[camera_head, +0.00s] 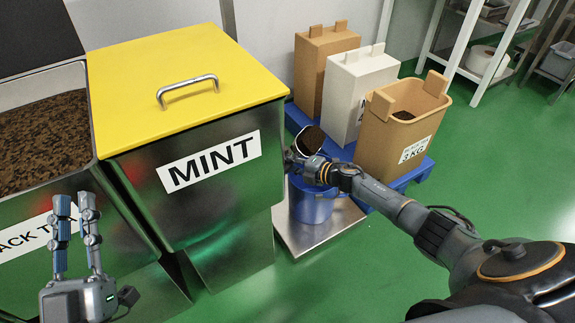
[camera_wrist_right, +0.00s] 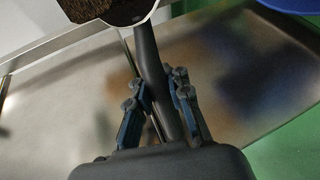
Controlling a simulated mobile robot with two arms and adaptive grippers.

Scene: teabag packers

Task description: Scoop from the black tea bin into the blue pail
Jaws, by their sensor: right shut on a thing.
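The black tea bin (camera_head: 98,187) stands open at the left, with dark loose tea (camera_head: 40,140) inside and its label partly hidden. The blue pail (camera_head: 313,207) stands right of the mint bin. My right gripper (camera_head: 318,172) is shut on the handle of a scoop (camera_head: 290,160). The scoop is above the pail and holds dark tea; its handle (camera_wrist_right: 150,60) runs between the fingers in the right wrist view. The pail's inside is hidden by the gripper and scoop. My left gripper (camera_head: 75,205) is open and empty in front of the black tea bin.
The steel mint bin (camera_head: 215,200) with a shut yellow lid (camera_head: 185,60) stands between the tea bin and the pail. The pail is on a steel platform (camera_head: 340,222). Behind it, a blue pallet (camera_head: 415,175) bears several cartons or containers. Green floor is free at the right.

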